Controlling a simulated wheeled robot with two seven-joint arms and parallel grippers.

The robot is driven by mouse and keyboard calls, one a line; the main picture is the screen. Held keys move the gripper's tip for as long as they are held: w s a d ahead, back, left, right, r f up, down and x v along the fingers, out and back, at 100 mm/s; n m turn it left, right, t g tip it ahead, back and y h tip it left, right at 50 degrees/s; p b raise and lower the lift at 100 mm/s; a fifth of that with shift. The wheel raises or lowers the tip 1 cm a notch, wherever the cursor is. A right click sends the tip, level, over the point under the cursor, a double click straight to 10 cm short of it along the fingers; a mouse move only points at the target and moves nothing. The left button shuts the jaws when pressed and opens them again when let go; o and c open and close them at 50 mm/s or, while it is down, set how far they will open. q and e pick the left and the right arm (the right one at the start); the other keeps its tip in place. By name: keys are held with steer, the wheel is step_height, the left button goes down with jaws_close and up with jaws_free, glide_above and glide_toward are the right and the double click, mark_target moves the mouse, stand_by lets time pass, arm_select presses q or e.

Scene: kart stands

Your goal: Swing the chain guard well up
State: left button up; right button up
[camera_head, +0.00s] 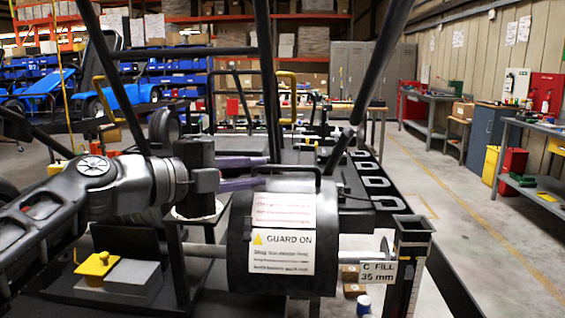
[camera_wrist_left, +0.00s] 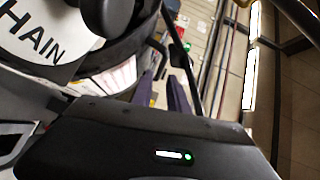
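The chain guard (camera_head: 240,250) is a dark rounded cover with white labels on its front, one reading "GUARD ON". It sits down over the shaft. A thin black bar handle (camera_head: 290,168) arches over its top. My left gripper (camera_head: 267,171) comes in from the left with two purple fingers, spread apart, at the left end of this handle. The handle's end lies between the fingers in the picture; I cannot tell whether they touch it. In the left wrist view the purple fingers (camera_wrist_left: 165,95) also show apart, beside a white disc (camera_wrist_left: 45,30) lettered "HAIN". My right gripper is not in view.
Black frame tubes (camera_head: 268,80) rise behind and above the guard. A yellow block (camera_head: 97,263) sits at lower left. The aisle floor (camera_head: 470,235) at right is clear.

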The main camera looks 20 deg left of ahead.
mark_target(283, 169)
arm_select(q)
steer(key=shift+s+d, duration=0.1)
steer(key=shift+s, duration=0.1)
steer(key=shift+p+x, duration=0.6)
steer(key=shift+x, duration=3.35)
steer(key=shift+r, duration=0.1)
steer(key=shift+c, duration=0.2)
jaws_close()
